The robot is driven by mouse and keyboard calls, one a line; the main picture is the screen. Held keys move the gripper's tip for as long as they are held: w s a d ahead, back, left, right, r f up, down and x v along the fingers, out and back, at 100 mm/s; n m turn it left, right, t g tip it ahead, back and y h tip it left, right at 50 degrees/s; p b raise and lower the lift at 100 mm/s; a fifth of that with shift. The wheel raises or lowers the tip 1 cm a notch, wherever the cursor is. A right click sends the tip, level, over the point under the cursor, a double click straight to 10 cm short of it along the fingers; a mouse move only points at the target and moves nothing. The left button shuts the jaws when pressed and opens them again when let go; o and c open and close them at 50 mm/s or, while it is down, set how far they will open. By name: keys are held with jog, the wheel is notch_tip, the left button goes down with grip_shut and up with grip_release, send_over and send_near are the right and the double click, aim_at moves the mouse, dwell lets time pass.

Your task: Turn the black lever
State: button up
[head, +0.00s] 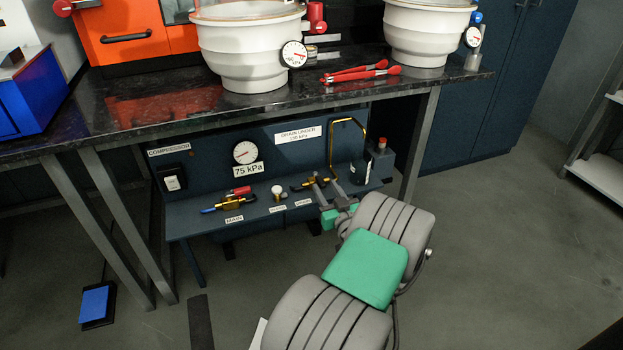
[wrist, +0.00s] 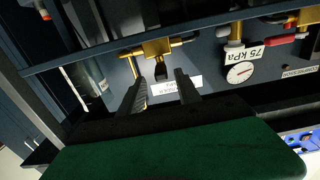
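The black lever (wrist: 161,72) sits on a brass valve (wrist: 156,47) in the wrist view, with its end facing my gripper. My gripper (wrist: 159,79) is open, one finger on each side of the lever end. Gaps show on both sides, so the fingers appear not to touch it. In the head view my gripper (head: 321,184) is at the right-hand brass valve (head: 303,186) on the low shelf. There the fingers and wrist partly hide the lever.
Left of it are a white-knobbed fitting (head: 278,192) and the MAIN valve (head: 236,199) with red and blue ends. A gauge (head: 246,152) labelled 75 kPa is on the panel. A bent brass pipe (head: 347,122) rises behind. The dark tabletop (head: 160,112) overhangs the shelf.

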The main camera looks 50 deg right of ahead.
jog(key=b+x, duration=0.1)
jog(key=x, duration=0.6)
jog(key=shift+w+a, duration=0.1)
jog(key=shift+a, duration=0.1)
jog(key=shift+w+d, duration=0.25)
jog(key=shift+r, duration=0.1)
jog(key=shift+c, duration=0.2)
grip_shut()
